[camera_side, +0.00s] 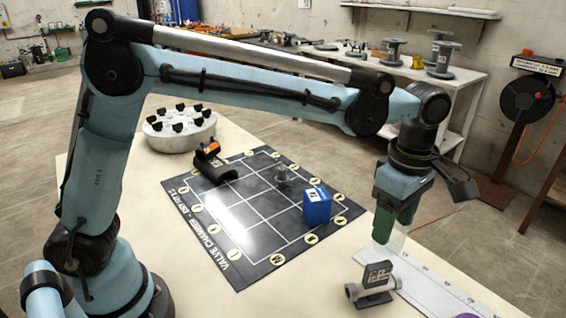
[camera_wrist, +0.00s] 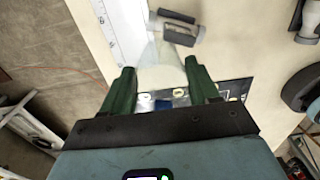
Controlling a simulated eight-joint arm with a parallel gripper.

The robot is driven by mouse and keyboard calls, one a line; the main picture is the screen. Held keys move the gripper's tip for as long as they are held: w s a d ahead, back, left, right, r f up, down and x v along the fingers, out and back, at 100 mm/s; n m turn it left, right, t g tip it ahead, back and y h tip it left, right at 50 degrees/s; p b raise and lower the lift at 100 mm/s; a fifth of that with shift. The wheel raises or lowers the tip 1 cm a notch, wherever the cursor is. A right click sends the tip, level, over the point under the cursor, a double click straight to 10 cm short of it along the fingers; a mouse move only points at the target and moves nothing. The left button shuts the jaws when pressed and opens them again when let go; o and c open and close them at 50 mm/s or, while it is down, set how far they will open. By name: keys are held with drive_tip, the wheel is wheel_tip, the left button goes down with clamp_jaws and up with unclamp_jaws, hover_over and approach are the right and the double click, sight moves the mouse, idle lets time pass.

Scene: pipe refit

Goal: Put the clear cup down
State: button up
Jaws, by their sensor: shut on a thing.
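The clear cup (camera_side: 391,241) is see-through and faint in the side view, just below my gripper (camera_side: 396,217). My gripper, with green fingers, is shut on the cup and points down at the table's right part, beside the dark mat. In the wrist view the cup (camera_wrist: 160,55) shows as a pale clear shape between the fingers of my gripper (camera_wrist: 160,68). I cannot tell whether its base touches the table.
A grey pipe fitting (camera_side: 373,285) and a white ruler strip (camera_side: 438,283) lie near the cup. A round grey holder (camera_side: 180,130) stands behind.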

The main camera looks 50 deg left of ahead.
drive_tip(key=shift+w+a+f, duration=1.15)
drive_tip(key=shift+w+f, duration=0.05)
drive_tip(key=shift+f, duration=0.45)
drive_tip(key=shift+w+a+f, duration=1.1)
drive_tip(key=shift+w+f, duration=0.1)
drive_tip(key=shift+f, duration=0.45)
drive_tip(key=shift+w+a+f, duration=1.15)
drive_tip(key=shift+w+f, duration=0.05)
drive_tip(key=shift+f, duration=0.45)
drive_tip(key=shift+f, duration=0.1)
drive_tip(key=o, duration=1)
drive_tip(key=shift+o, duration=0.2)
